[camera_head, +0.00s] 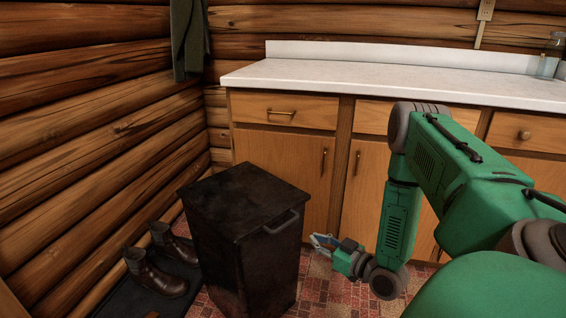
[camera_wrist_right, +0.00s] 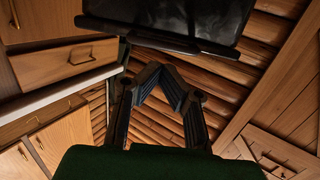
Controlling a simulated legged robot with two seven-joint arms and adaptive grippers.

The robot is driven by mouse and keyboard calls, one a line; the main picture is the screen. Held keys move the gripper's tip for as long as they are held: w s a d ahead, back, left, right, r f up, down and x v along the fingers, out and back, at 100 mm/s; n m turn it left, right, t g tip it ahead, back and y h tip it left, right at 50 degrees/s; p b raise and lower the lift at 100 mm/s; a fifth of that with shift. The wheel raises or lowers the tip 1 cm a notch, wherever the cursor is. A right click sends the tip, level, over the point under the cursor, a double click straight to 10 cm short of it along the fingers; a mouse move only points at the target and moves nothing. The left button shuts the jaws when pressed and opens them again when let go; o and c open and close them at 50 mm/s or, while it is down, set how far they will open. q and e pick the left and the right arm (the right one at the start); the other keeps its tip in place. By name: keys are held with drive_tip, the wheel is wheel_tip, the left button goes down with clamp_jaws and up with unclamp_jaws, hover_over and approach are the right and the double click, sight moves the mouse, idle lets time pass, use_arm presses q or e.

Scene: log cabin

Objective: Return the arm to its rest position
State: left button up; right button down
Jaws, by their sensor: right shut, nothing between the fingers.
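My right arm (camera_head: 468,185) is green and comes in from the right in the head view. It bends at the elbow and its forearm hangs down in front of the cabinet doors. My right gripper (camera_head: 316,240) is low, just right of the black bin, pointing left, with a small gap to it. In the right wrist view the gripper (camera_wrist_right: 162,72) has its two dark fingers meeting at the tips, with nothing between them. My left gripper is not in view.
A black lidded bin (camera_head: 240,210) with a side handle stands on the red patterned floor. Brown boots (camera_head: 160,272) sit on a dark mat left of it. Wooden cabinets (camera_head: 290,155) with a white countertop (camera_head: 390,78) are behind; a glass jar (camera_head: 550,58) stands at its right end.

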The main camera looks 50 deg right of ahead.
drive_tip(key=a+f+g+y+p, duration=0.25)
drive_tip(key=a+g+p, duration=0.4)
drive_tip(key=a, duration=0.95)
drive_tip(key=s+a+r+g+p, duration=0.1)
drive_tip(key=s+a+g, duration=0.2)
drive_tip(key=s, duration=0.3)
drive_tip(key=s+a+r+g+h+p, duration=0.1)
drive_tip(key=s+a+g+p, duration=0.1)
drive_tip(key=s, duration=0.3)
drive_tip(key=s+a+r+n+g+p, duration=0.1)
drive_tip(key=s+a+g+p, duration=0.1)
drive_tip(key=s+g, duration=0.3)
drive_tip(key=shift+s+a+r+h, duration=0.35)
drive_tip(key=shift+s+a+r, duration=0.05)
drive_tip(key=shift+s+a, duration=0.45)
drive_tip(key=shift+a, duration=0.1)
